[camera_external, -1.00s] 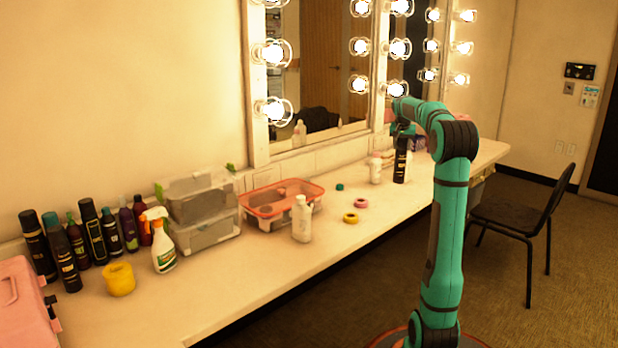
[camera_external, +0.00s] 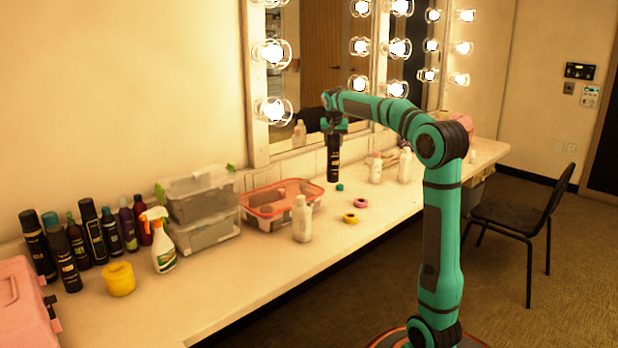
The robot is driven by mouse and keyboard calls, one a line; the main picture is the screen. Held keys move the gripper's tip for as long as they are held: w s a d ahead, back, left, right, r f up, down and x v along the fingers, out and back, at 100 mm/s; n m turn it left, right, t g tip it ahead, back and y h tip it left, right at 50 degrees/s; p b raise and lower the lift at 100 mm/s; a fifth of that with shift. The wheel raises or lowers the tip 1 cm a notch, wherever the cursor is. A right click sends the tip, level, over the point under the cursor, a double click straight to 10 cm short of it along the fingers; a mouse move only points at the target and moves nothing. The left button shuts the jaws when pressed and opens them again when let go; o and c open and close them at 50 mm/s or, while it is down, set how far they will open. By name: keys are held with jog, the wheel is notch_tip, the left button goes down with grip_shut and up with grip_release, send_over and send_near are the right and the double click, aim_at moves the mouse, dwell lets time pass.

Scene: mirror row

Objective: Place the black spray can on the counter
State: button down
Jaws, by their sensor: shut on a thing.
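The black spray can (camera_external: 333,160) is upright beneath my gripper (camera_external: 333,132), which is shut on its top. The can is over the back part of the white counter (camera_external: 270,278), between the orange-rimmed plastic box and a white bottle. I cannot tell whether its base touches the counter. A small teal roll (camera_external: 340,187) lies just in front of the can. My arm reaches left from its base at the right, across the counter.
White bottles (camera_external: 376,167) (camera_external: 405,165) stand right of the can. The orange-rimmed box (camera_external: 262,207) and another white bottle (camera_external: 302,219) stand left. Pink (camera_external: 361,203) and yellow (camera_external: 350,218) rolls lie in front. The lit mirror is behind. The counter's front strip is clear.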

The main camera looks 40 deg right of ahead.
jog(key=w+a+r+n, duration=0.1)
jog(key=a+r, duration=0.1)
jog(key=a, duration=1.1)
jog(key=w+a+r+n, duration=0.1)
jog(key=w+a+n, duration=0.1)
jog(key=a, duration=1.1)
jog(key=s+a+r+n+t+y, duration=0.1)
jog(key=s+a+n+y, duration=0.2)
jog(key=a, duration=1.5)
jog(key=s+a+n, duration=0.4)
jog(key=a, duration=1.4)
jog(key=s+a+f+n+g+y, duration=0.1)
jog(key=s+a+n, duration=0.3)
jog(key=s+a, duration=0.7)
jog(key=s+a+f+n+y, duration=0.2)
jog(key=s+a+n, duration=0.3)
jog(key=a, duration=0.9)
jog(key=s+a+f+n+g+y, duration=0.1)
jog(key=s+a+n, duration=0.2)
jog(key=s+a, duration=0.85)
jog(key=d+x, duration=0.2)
jog(key=x, duration=0.8)
jog(key=shift+f, duration=0.55)
jog(key=shift+a+f, duration=0.15)
